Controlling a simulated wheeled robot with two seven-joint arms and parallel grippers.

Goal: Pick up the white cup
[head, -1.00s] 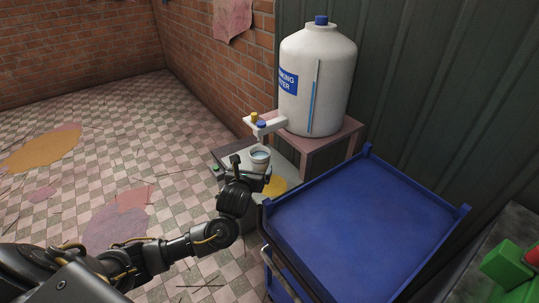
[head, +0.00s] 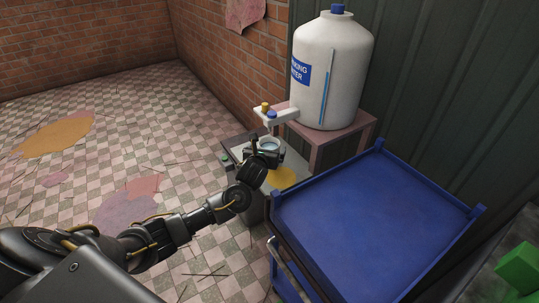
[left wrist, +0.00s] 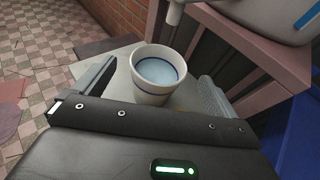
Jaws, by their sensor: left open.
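The white cup (left wrist: 156,72) has a blue band below its rim and pale liquid inside. It stands upright under the dispenser's spout, and in the head view only its top (head: 269,145) shows behind my gripper. My left gripper (head: 262,153) is open at the cup. In the left wrist view its two fingers (left wrist: 152,90) are spread, one to each side of the cup, with gaps between them and its wall. The cup's lower front is hidden by the gripper body. My right gripper is not in view.
A large white water container (head: 334,75) with a tap (head: 276,115) stands on a pinkish stand (head: 343,136) behind the cup. A blue cart (head: 372,208) is to the right. Green blocks (head: 520,265) lie at the right edge. The tiled floor on the left is open.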

